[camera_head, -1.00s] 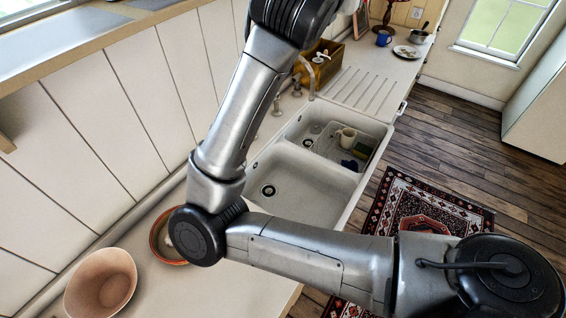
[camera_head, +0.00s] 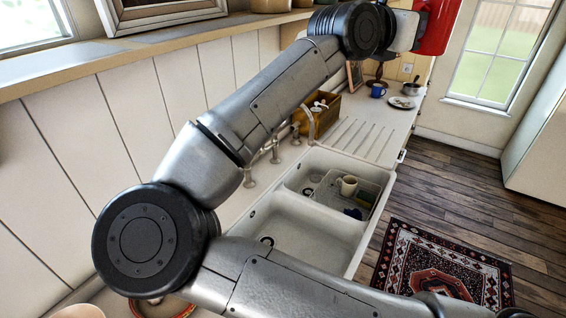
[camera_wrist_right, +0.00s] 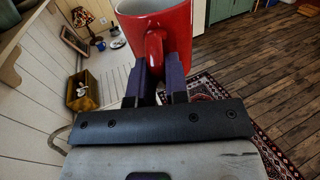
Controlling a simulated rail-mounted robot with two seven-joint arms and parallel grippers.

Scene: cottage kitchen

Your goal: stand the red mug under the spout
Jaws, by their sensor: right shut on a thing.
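The red mug (camera_head: 436,25) is at the top right of the head view, held high above the counter and cut off by the top edge. In the right wrist view the mug (camera_wrist_right: 172,25) shows a pale inside, and its handle sits between the fingers of my right gripper (camera_wrist_right: 157,72). That gripper is shut on the handle. The spout (camera_head: 312,122) is a bent metal tap behind the white double sink (camera_head: 318,236), below and left of the mug. My left gripper is not in view.
A cream mug (camera_head: 347,185) stands in the far basin. A wooden box (camera_head: 322,110) sits behind the tap. The ribbed drainboard (camera_head: 365,138) is clear. A blue mug (camera_head: 378,90) and a plate (camera_head: 402,102) are at the far end. A shelf (camera_head: 150,50) runs along the wall.

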